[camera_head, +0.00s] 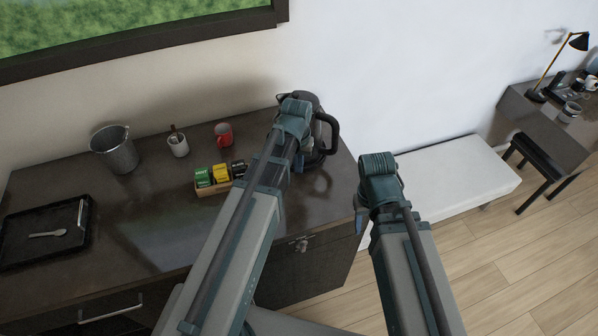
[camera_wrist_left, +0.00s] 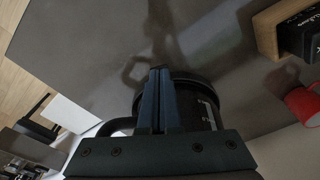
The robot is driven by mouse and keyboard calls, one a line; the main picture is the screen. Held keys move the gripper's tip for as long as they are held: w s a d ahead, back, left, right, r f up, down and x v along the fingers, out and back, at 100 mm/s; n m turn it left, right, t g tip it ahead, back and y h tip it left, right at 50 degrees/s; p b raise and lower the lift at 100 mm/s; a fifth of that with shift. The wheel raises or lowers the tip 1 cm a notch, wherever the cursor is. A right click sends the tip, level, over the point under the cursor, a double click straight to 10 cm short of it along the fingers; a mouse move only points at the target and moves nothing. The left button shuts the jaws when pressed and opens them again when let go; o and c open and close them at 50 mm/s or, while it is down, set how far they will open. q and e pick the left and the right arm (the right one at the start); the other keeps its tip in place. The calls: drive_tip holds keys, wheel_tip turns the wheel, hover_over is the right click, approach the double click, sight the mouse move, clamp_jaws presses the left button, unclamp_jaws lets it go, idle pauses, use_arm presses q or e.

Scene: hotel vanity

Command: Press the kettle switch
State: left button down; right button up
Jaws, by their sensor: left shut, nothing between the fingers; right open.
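The dark kettle (camera_head: 316,156) stands on the vanity top, with its black handle (camera_head: 331,133) on the right. My left arm covers much of it in the head view. In the left wrist view the kettle (camera_wrist_left: 206,100) is partly hidden behind my left gripper (camera_wrist_left: 158,72), which is shut with nothing between its fingers. The fingers overlap the kettle in that view; I cannot tell whether they touch it. The switch cannot be made out. My right gripper (camera_head: 361,212) is open, right of the kettle by the vanity's right edge, its fingers mostly hidden.
A wooden box of tea packets (camera_head: 211,190) sits left of the kettle. A white bench (camera_head: 450,175) is beyond the vanity's right edge.

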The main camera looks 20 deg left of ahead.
use_arm(q)
wheel_tip(320, 180, down, 2)
drive_tip(key=shift+f+b, duration=0.1)
drive_tip(key=shift+b, duration=0.9)
drive_tip(key=shift+r, duration=0.3)
drive_tip(key=shift+s+r+p, duration=0.3)
drive_tip(key=shift+s+p, duration=0.1)
drive_tip(key=shift+s, duration=0.45)
drive_tip(key=shift+s+r+p, duration=0.25)
drive_tip(key=shift+s+p, duration=0.15)
drive_tip(key=shift+s, duration=0.4)
drive_tip(key=shift+w, duration=0.1)
wheel_tip(320, 180, up, 14)
drive_tip(key=s+p, duration=0.1)
drive_tip(key=p, duration=1.2)
drive_tip(key=shift+s+f+p, duration=0.15)
drive_tip(key=shift+p, duration=0.2)
drive_tip(key=shift+d+f, duration=0.1)
